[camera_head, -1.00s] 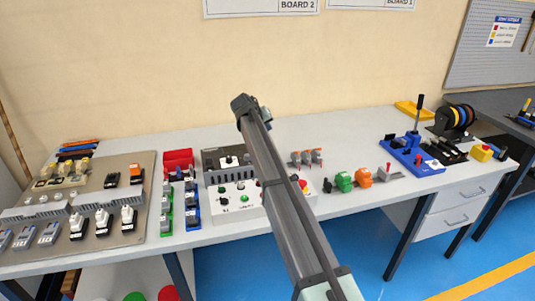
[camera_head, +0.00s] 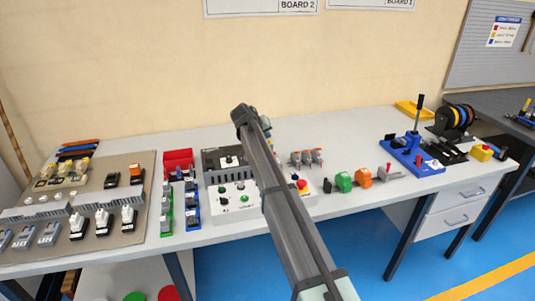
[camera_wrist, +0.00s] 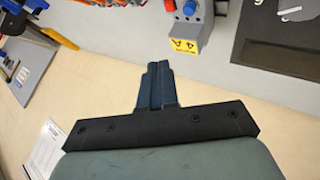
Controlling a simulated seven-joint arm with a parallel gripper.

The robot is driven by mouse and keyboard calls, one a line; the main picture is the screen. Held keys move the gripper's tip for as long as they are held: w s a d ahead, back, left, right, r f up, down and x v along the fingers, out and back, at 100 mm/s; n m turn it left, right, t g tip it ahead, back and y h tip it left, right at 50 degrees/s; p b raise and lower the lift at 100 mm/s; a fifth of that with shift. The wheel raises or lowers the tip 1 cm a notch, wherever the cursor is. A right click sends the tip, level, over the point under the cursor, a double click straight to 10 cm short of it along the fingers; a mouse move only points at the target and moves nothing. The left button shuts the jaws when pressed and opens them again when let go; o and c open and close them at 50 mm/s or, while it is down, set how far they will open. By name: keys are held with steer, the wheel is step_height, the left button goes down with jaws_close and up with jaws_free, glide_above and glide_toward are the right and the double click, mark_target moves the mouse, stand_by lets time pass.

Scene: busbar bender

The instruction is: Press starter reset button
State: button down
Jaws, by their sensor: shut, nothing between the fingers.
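A grey unit (camera_wrist: 190,28) with a blue button (camera_wrist: 190,8), a red button (camera_wrist: 170,5) and a yellow label shows at the top edge of the wrist view, partly cut off. I cannot tell whether it is the starter or which button is its reset. My gripper (camera_wrist: 157,66) is shut and empty in the wrist view. It points toward the unit in the picture, with a clear gap between them. In the head view my arm rises over the bench and its end stands before the wall; the fingers are not clear there.
A white control box (camera_head: 232,203) and a dark grey box (camera_head: 212,162) stand on the bench, partly behind my arm. A panel (camera_head: 130,190) with several devices lies at left. A blue bender (camera_head: 418,160) stands at right. The bench's back strip is mostly clear.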

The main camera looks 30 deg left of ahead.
steer(key=shift+f, duration=2.6)
steer(key=shift+f, duration=0.15)
steer(key=shift+f, duration=0.3)
steer(key=shift+f, duration=0.4)
stand_by(0.6)
steer(key=shift+r, duration=0.85)
steer(key=shift+r, duration=0.1)
steer(key=shift+r, duration=2.4)
